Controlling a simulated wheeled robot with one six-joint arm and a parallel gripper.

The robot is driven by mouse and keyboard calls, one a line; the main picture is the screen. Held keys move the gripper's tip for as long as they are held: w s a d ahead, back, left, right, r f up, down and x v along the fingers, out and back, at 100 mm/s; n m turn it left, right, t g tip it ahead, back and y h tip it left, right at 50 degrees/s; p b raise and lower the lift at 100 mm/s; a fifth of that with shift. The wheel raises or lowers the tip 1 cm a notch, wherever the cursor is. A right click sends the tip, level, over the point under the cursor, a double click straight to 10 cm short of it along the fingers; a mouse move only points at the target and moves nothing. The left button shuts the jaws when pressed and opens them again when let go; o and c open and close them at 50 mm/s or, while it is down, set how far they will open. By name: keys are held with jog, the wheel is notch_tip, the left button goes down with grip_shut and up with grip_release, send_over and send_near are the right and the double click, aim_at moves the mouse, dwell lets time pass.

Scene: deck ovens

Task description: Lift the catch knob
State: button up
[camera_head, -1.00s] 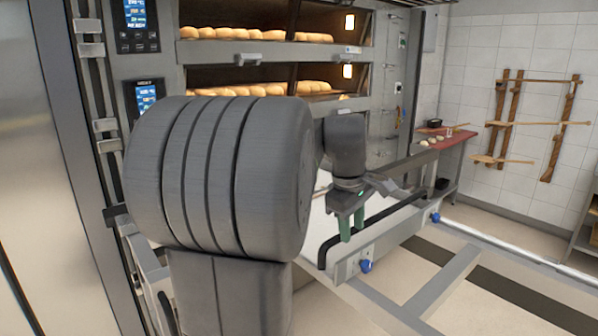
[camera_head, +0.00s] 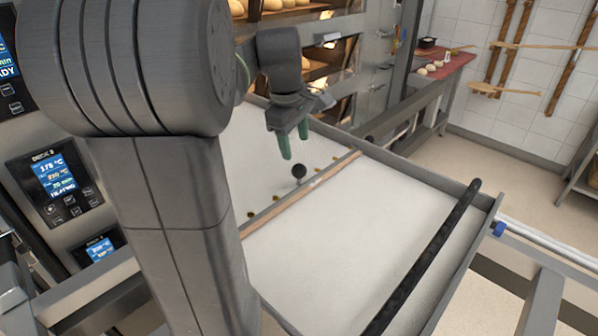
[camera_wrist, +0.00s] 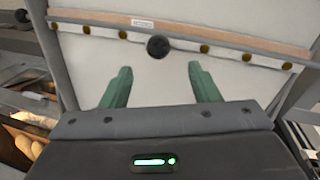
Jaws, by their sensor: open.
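The catch knob (camera_head: 299,171) is a dark round ball beside a wooden crossbar (camera_head: 325,179) on a white sloping loader surface. In the wrist view the knob (camera_wrist: 158,46) lies ahead of the fingertips, roughly midway between them, and the crossbar (camera_wrist: 200,32) runs behind it. My gripper (camera_head: 294,146) has two green fingers, spread apart and empty. In the head view it hangs close above the knob. In the wrist view the open fingers (camera_wrist: 159,68) show a gap between their tips and the knob. No contact with the knob is visible.
The white loader bed (camera_head: 370,215) has a black handle bar (camera_head: 432,255) along its near right edge. Oven decks with bread (camera_head: 330,50) stand behind. A red-topped side table (camera_head: 445,70) and wall-hung peels (camera_head: 520,45) are at the back right.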

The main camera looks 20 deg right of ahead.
aim_at(298, 166)
jog(key=f, duration=0.3)
jog(key=w+d+f, duration=0.1)
jog(key=f, duration=0.6)
jog(key=shift+w+d+f, duration=0.3)
jog(key=shift+d, duration=0.1)
